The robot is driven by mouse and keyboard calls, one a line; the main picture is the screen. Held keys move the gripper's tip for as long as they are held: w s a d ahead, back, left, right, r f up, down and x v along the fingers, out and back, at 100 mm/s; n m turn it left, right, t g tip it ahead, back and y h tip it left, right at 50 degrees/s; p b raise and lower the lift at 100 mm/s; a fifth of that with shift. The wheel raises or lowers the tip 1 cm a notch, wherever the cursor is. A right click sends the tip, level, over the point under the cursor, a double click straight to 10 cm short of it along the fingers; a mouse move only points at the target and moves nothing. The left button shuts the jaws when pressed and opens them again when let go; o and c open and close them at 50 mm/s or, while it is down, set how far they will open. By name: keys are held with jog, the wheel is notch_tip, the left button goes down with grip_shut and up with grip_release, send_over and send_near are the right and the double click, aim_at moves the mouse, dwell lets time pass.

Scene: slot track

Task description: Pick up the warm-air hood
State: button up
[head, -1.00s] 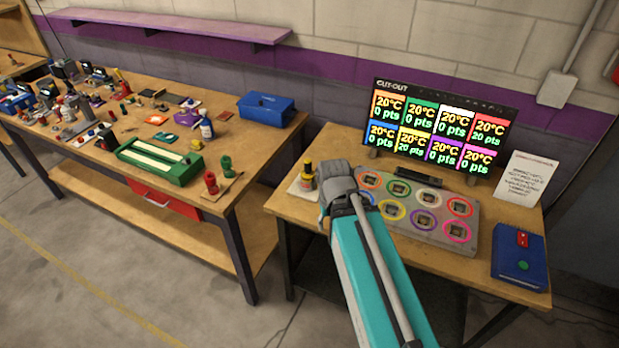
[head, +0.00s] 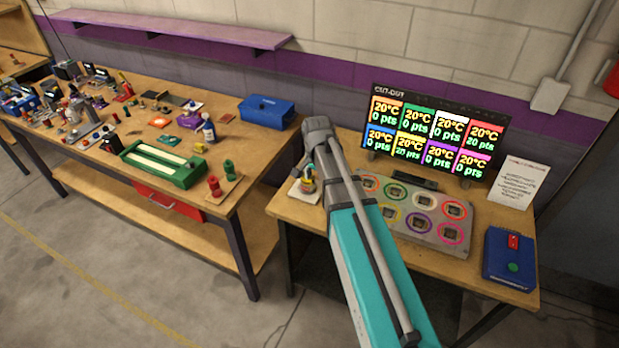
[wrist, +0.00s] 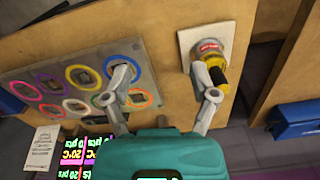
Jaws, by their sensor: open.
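A small upright yellow item with a dark part and a red label, which I take to be the warm-air hood (head: 307,181), stands on a pale square pad (head: 297,194) at the left end of the right table. My forearm partly covers it in the head view. In the wrist view the hood (wrist: 213,58) is upper right, on the pad (wrist: 186,43). My gripper (wrist: 168,82) is open with nothing between its fingers. Its right finger is close beside or overlapping the hood; I cannot tell if they touch. The left finger appears over the ringed board.
The board with coloured rings (head: 420,212) lies to the right, before the scoreboard screen (head: 434,133). A cluttered bench (head: 100,165) stands left, across a narrow gap.

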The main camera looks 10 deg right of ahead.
jog(key=w+r+m+p, duration=0.4)
jog(key=w+m, duration=0.4)
jog(key=w, duration=0.6)
jog(key=shift+r+m, duration=0.4)
jog(key=shift+r, duration=0.25)
jog(key=shift+f, duration=0.15)
notch_tip(320, 180, down, 8)
jog(key=b, duration=0.8)
jog(key=shift+f, duration=0.2)
jog(key=shift+f+b, duration=2.6)
jog(key=shift+b, duration=0.1)
grip_shut()
